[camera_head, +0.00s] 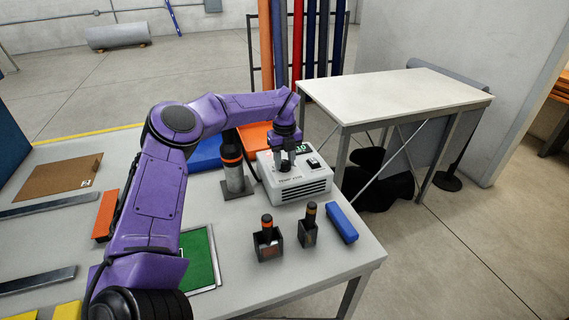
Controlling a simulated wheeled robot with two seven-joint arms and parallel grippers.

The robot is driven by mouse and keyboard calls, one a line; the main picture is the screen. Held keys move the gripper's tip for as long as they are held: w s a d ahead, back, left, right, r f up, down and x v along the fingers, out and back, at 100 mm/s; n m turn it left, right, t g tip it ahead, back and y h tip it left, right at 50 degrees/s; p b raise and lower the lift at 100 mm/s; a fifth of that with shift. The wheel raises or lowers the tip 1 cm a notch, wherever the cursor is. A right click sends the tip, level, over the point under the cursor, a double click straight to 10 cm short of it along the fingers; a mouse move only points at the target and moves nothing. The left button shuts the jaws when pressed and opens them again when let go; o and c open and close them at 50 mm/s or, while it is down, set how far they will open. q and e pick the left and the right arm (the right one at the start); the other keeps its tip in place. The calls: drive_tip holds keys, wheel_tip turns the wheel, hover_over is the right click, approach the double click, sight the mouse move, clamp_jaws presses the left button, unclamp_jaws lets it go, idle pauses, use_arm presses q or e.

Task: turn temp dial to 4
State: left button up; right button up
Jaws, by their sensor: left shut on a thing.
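The soldering-station-like box (304,185) is light grey with side vents and sits at the back right of the workbench. A green display (301,148) and a dark switch (313,163) show on its top. My left gripper (285,163) points down over the box's top and is shut on a dark knob (285,169), which looks like the temp dial. The gripper hides most of the dial, and its number marks are too small to read. My right gripper is not in view.
Two small dark holders with upright tools (267,240) (309,228) and a blue block (342,222) stand in front of the box. A dark cylinder on a base (235,168) stands to its left. A white table (400,95) stands behind, apart.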

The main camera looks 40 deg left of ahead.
sight(284, 162)
use_arm(q)
drive_tip(key=m, duration=0.3)
drive_tip(key=shift+s+f, duration=0.15)
drive_tip(key=shift+f, duration=0.15)
drive_tip(key=m, duration=0.2)
drive_tip(key=shift+m, duration=0.3)
drive_tip(key=m, duration=0.5)
drive_tip(key=shift+m, duration=0.3)
drive_tip(key=o, duration=1)
drive_tip(key=shift+o, duration=0.2)
wheel_tip(284, 162, up, 11)
drive_tip(key=b, duration=0.1)
drive_tip(key=shift+f+b, duration=0.15)
drive_tip(key=shift+b, duration=0.25)
drive_tip(key=shift+a, duration=0.1)
